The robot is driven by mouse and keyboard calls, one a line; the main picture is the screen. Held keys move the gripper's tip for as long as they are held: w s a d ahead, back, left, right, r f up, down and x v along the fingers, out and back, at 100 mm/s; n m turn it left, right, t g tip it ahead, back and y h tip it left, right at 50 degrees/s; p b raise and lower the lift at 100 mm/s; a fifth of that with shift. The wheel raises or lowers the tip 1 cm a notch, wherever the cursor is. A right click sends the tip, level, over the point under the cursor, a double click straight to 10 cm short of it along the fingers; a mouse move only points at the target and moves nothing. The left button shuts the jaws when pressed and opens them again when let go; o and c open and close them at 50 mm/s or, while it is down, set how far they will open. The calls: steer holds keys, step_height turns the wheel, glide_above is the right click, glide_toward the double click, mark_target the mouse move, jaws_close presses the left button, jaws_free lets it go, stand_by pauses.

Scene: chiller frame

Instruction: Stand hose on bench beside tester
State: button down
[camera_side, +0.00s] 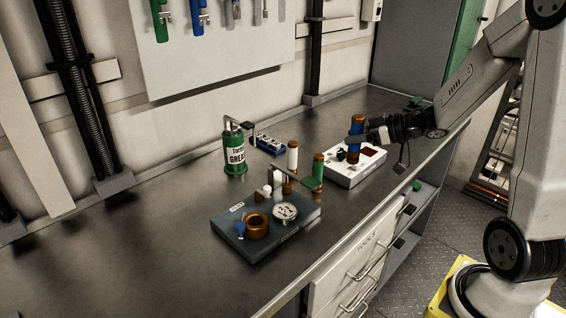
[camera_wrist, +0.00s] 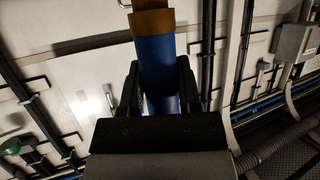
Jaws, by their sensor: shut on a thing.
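My gripper (camera_side: 362,138) is shut on a blue hose (camera_side: 354,151) with brass-coloured ends. The hose is upright, above or in front of the white box (camera_side: 343,177); whether its lower end touches anything is hard to tell. In the wrist view the blue hose (camera_wrist: 157,62) passes between both fingers (camera_wrist: 160,85), its brass end toward the top. A dark block (camera_side: 238,250) with a round gauge (camera_side: 285,212) and a brass ring (camera_side: 257,225) sits nearer on the bench (camera_side: 160,262). I cannot tell for sure which is the tester.
A white-topped cylinder (camera_side: 292,156) and a green one (camera_side: 318,168) stand between the dark block and the white box. A green grease can (camera_side: 235,150) and a small blue rack (camera_side: 270,143) are behind. The bench's left side is clear.

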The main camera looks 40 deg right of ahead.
mark_target(353, 158)
steer(key=shift+f, duration=3.55)
steer(key=shift+f, duration=2.2)
steer(key=shift+f, duration=1.75)
steer(key=shift+f, duration=0.2)
steer(key=shift+c, duration=1.5)
jaws_free()
steer(key=shift+r, duration=0.15)
